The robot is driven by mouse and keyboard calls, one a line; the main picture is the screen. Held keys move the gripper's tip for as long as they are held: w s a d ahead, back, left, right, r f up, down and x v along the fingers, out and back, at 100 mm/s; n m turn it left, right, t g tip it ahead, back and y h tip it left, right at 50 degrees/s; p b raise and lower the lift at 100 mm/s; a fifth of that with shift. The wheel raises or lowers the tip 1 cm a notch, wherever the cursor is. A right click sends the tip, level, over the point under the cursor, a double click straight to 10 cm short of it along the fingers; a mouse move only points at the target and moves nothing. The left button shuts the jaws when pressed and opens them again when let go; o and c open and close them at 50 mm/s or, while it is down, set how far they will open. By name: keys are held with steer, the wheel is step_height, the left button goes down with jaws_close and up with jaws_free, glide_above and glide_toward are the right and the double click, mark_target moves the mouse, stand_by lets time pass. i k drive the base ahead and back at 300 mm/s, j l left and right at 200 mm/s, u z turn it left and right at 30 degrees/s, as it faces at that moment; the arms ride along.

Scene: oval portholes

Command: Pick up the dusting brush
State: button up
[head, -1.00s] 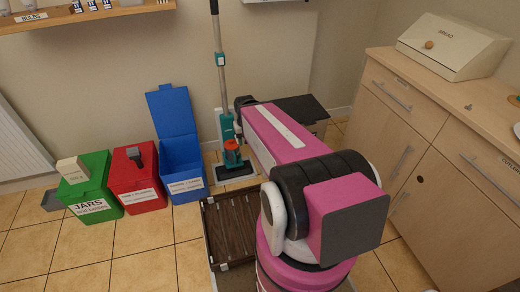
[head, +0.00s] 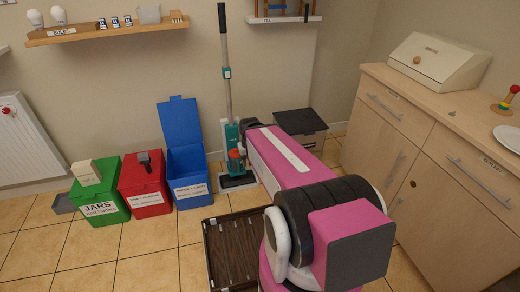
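I cannot pick out the dusting brush for sure. A small dark grey object with a short upright part (head: 145,160) sits on top of the red bin (head: 146,189); it is too small to tell what it is. A small wooden piece (head: 177,15) at the right end of the wall shelf is also too small to name. My pink and black arm fills the lower right middle and reaches toward the back wall. My gripper cannot be made out; the far end of the arm is hidden behind its own links.
A green bin (head: 101,209), the red bin and an open blue bin (head: 190,180) line the wall. A teal upright cleaner (head: 229,95) stands beside them. A dark, tray-like box (head: 212,262) lies on the floor. A wooden cabinet (head: 440,180) stands right. Tiled floor is free at lower left.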

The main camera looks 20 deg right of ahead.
mark_target(144, 158)
steer(key=i+l, duration=0.3)
steer(key=l, duration=0.2)
steer(key=i+l, duration=0.3)
steer(key=l, duration=0.15)
steer(key=u, duration=0.5)
steer(key=k+u, duration=0.15)
steer(key=u, duration=0.35)
steer(key=j+u, duration=0.1)
steer(key=u, duration=0.4)
steer(key=z, duration=1.5)
steer(key=u, duration=0.95)
